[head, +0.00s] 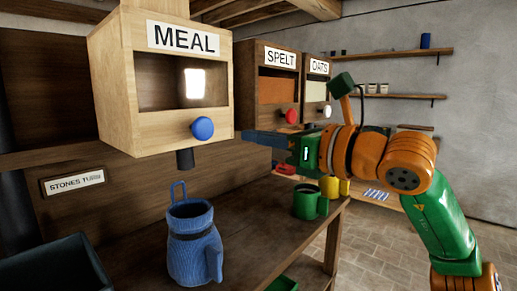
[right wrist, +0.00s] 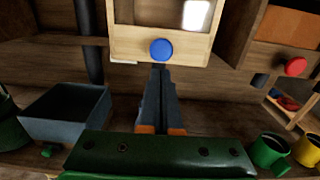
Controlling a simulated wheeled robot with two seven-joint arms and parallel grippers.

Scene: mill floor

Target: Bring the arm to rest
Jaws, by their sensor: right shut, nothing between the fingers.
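My right arm (head: 395,160) reaches in from the right in the head view, orange and green. My right gripper (head: 250,137) is shut and empty, its dark fingers together, pointing left near the front of the MEAL bin (head: 118,90). In the right wrist view the closed fingers (right wrist: 159,72) point toward the bin's blue knob (right wrist: 161,49); whether they touch it I cannot tell. In the head view the knob (head: 202,128) shows left of the fingertips. My left gripper is not in view.
The SPELT bin (head: 255,60) with a red knob and the OATS bin (head: 317,68) with a white knob are behind the arm. A green mug (head: 304,202) and a yellow mug (head: 329,187) stand on the bench (head: 265,225). A dark box (right wrist: 65,113) stands left of the fingers.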

